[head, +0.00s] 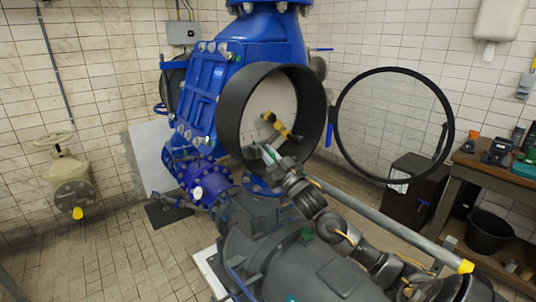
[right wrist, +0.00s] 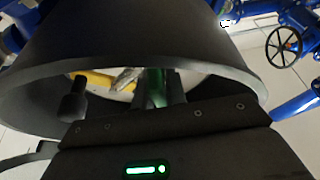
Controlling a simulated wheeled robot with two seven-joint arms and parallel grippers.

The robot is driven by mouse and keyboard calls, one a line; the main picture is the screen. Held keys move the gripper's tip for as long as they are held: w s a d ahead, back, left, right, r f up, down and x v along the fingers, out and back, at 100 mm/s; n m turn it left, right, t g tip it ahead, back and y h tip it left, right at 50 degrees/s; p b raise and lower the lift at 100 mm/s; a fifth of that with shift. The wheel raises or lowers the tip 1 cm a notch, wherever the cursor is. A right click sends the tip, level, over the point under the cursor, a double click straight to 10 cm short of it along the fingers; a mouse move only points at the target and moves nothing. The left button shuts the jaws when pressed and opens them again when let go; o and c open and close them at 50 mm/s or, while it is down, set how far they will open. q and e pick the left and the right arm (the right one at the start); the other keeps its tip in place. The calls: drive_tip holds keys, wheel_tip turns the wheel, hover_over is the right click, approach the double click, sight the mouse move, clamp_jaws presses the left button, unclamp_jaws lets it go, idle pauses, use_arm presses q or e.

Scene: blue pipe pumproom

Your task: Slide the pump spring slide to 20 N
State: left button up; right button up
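The yellow slide piece (head: 281,127) sits inside a round black housing (head: 232,122) on the blue pump, in front of a pale dial plate (head: 262,104). My right gripper (head: 268,153) reaches up into the lower part of the housing opening, just below and left of the yellow piece, apparently apart from it. In the right wrist view the yellow piece (right wrist: 95,80) shows through the opening, with a grey metal part beside it. The fingertips are dark and partly hidden, so their gap is unclear. Scale marks are too small to read. My left gripper does not show.
A round glass cover with a black rim (head: 450,125) stands swung open to the right of the housing. A large dark grey motor (head: 310,268) lies below my right arm. A workbench (head: 495,170) with tools stands at the right, a black bucket (head: 488,230) below it.

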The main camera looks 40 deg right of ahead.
clamp_jaws()
drive_tip(key=shift+d+r, duration=0.1)
drive_tip(key=shift+d, duration=0.1)
drive_tip(key=o, duration=0.5)
unclamp_jaws()
drive_tip(key=shift+d, duration=0.1)
drive_tip(key=shift+s, duration=0.1)
